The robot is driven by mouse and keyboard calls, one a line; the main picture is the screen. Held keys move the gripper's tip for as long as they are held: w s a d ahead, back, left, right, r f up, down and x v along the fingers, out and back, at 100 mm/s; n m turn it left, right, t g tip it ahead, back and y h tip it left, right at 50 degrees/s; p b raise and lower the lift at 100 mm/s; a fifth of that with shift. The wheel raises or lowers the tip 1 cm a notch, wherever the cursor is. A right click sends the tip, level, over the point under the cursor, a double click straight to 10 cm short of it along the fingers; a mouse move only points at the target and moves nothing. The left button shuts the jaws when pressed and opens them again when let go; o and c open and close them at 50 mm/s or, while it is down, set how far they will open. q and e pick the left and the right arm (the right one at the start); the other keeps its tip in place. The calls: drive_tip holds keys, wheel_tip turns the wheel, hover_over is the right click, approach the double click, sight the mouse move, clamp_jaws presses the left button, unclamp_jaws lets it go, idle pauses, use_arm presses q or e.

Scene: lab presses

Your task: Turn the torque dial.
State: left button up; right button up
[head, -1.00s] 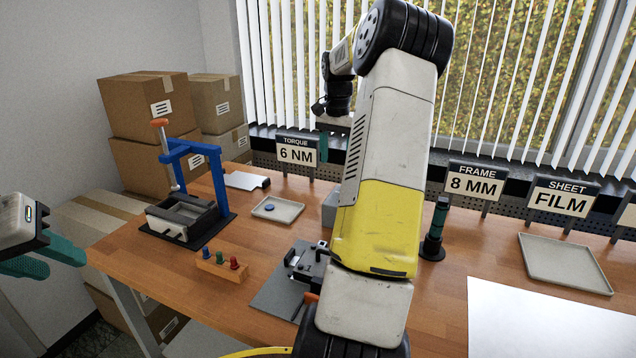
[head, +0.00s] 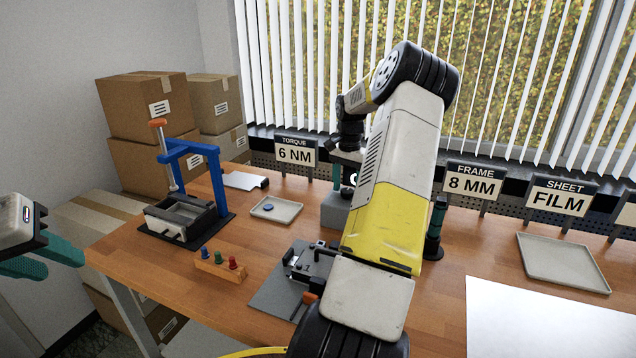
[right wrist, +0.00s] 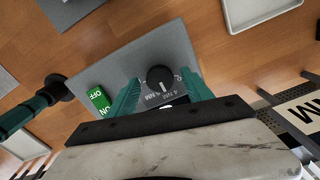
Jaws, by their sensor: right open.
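The torque dial (right wrist: 160,79) is a round black knob with a pale pointer line, on a grey box (right wrist: 108,62) in the right wrist view. Small NM markings sit around it, partly covered. My right gripper (right wrist: 162,74) is open, with one teal finger on each side of the dial; I cannot tell whether they touch it. In the head view the grey box (head: 334,210) is partly behind my right arm, and the dial is hidden. A sign (head: 295,151) reads TORQUE 6 NM. My left gripper (head: 62,262) is open and empty at the far left.
A green on/off switch (right wrist: 99,98) is on the same box. A dark green post (head: 436,228) stands to its right. A shallow tray (head: 284,217) holds a blue disc. A blue press (head: 216,185) stands at left; a black clamp fixture (head: 312,262) sits in front.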

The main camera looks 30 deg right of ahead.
drive_tip(key=shift+c, duration=0.5)
clamp_jaws()
drive_tip(key=shift+n, duration=0.4)
drive_tip(key=n, duration=1.1)
drive_tip(key=shift+o, duration=0.5)
unclamp_jaws()
